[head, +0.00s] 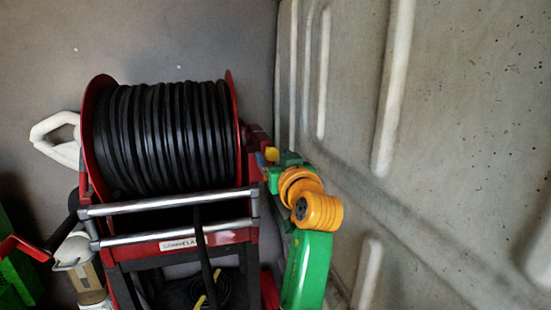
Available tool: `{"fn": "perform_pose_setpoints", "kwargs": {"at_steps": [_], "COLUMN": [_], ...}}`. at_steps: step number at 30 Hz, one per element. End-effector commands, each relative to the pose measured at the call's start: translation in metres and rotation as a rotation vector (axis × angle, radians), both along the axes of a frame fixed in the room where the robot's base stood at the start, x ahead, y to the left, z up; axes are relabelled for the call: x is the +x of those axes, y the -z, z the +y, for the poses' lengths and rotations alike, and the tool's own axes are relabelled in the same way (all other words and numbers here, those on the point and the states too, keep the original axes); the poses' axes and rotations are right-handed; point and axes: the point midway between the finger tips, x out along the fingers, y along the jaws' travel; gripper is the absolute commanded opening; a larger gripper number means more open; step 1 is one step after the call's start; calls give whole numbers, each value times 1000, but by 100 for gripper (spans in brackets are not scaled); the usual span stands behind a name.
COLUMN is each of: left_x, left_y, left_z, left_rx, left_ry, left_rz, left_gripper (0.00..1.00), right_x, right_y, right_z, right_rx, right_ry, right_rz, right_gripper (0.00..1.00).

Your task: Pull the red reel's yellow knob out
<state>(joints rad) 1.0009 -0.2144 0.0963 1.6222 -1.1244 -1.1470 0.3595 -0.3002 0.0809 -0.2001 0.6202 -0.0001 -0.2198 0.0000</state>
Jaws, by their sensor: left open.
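The red reel (91,140) stands in the left half of the head view, wound with black hose (165,135). The small yellow knob (271,154) shows at the right side of the reel, beside its red frame. My left gripper (267,162) is at the knob, on the green and orange arm that rises from the bottom. The gripper is open, with its small fingers close around or beside the knob. I cannot tell whether they touch it. The gripper partly hides the knob and the frame behind it. My right gripper is not in view.
Silver bars (165,203) cross the front of the reel's frame. A pale ribbed wall (450,140) runs close along the right. A white looped part (55,138) and a red crank handle (22,248) are at the left. A grey wall (180,40) stands behind.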

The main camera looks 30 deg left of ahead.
Motion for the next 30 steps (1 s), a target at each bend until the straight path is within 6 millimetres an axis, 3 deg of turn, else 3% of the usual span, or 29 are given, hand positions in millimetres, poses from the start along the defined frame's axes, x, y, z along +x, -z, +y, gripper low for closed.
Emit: {"fn": "perform_pose_setpoints", "kwargs": {"at_steps": [6,10,25,26,28,29,30], "left_x": [-26,-40,-44,-42,-36,-33,-32], "left_y": [6,4,3,10,43,65,102], "left_z": [-33,-49,-53,-52,-50,-49,-48], "left_rx": [-2,-1,-3,-5,-22,-33,-53], "left_ry": [4,3,3,7,36,58,95], "left_rz": [-4,-2,6,19,83,126,199], "left_gripper": [70,70,70,70,70,70,70], "right_x": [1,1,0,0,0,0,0], "right_y": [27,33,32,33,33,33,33], "right_z": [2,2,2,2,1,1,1], "right_rx": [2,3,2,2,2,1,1], "right_ry": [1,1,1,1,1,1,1], "right_rz": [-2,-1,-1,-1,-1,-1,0], "right_gripper": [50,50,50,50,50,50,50]}}
